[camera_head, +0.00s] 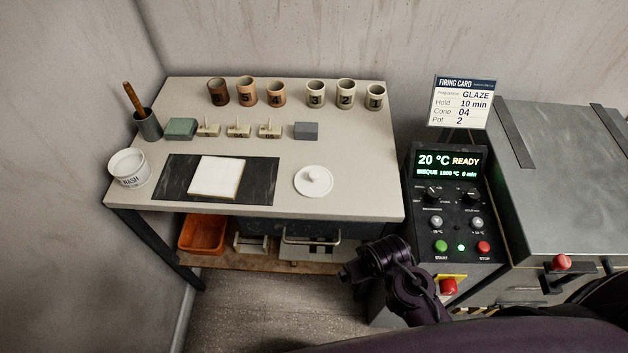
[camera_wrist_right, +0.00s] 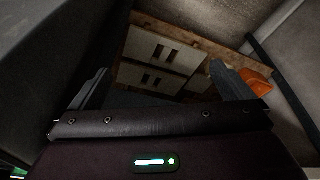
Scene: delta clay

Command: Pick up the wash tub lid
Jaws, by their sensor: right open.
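The wash tub lid (camera_head: 313,181) is a white round disc with a small knob. It lies flat on the table to the right of the black mat. The white wash tub (camera_head: 129,168), marked WASH, stands open at the table's left edge. My right arm (camera_head: 385,262) is in front of the table's front right corner, lower in the picture than the lid and apart from it. My right gripper (camera_wrist_right: 160,84) is open and empty in the right wrist view, facing the area under the table. The lid is not in that view. My left gripper is not in view.
The table (camera_head: 350,202) holds cups along the back, stamps and blocks mid-table, and a white slab (camera_head: 216,177) on the black mat (camera_head: 262,184). An orange bin (camera_head: 202,235) sits on the lower shelf. A control panel (camera_head: 450,205) stands right of the table. Table around the lid is clear.

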